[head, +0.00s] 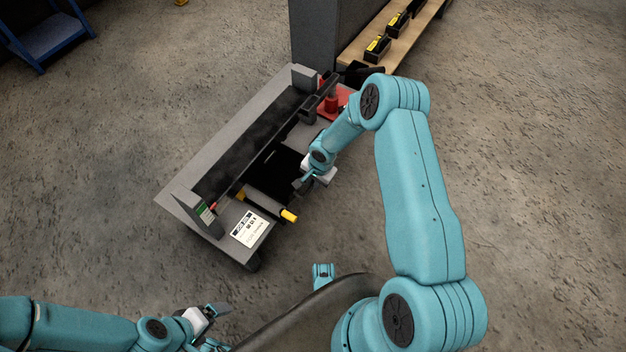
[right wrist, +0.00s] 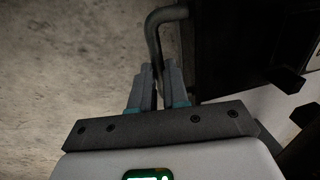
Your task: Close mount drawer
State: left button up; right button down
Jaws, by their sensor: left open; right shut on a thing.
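The grey fixture bench (head: 225,130) stands in the middle of the head view, with a dark recess or drawer (head: 281,163) on its near side. I cannot tell in that view how far the drawer stands out. My right gripper (head: 303,183) is at this near side. In the right wrist view its fingers (right wrist: 158,85) are closed around the end of a bent dark bar handle (right wrist: 154,35). The handle meets a dark front panel (right wrist: 235,40). My left gripper (head: 218,311) is open and empty, low in the head view, apart from the bench.
A yellow-ended roller (head: 289,215) and a white label plate (head: 249,229) are at the bench's near left end. A red part (head: 331,104) sits at its far right. A wooden board with black boxes (head: 378,46) lies beyond.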

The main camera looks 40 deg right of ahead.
jog(key=c, duration=1.1)
grip_release()
jog(key=shift+w+a, duration=0.25)
jog(key=shift+w, duration=0.1)
jog(key=shift+s+d, duration=0.1)
jog(key=s+r+p, duration=0.1)
jog(key=r, duration=0.4)
jog(key=s+r+p, duration=0.1)
jog(key=r+p, duration=0.1)
jog(key=r, duration=0.3)
jog(key=s+d+r+p, duration=0.1)
jog(key=r+p, duration=0.1)
jog(key=r, duration=0.4)
jog(key=shift+d, duration=0.1)
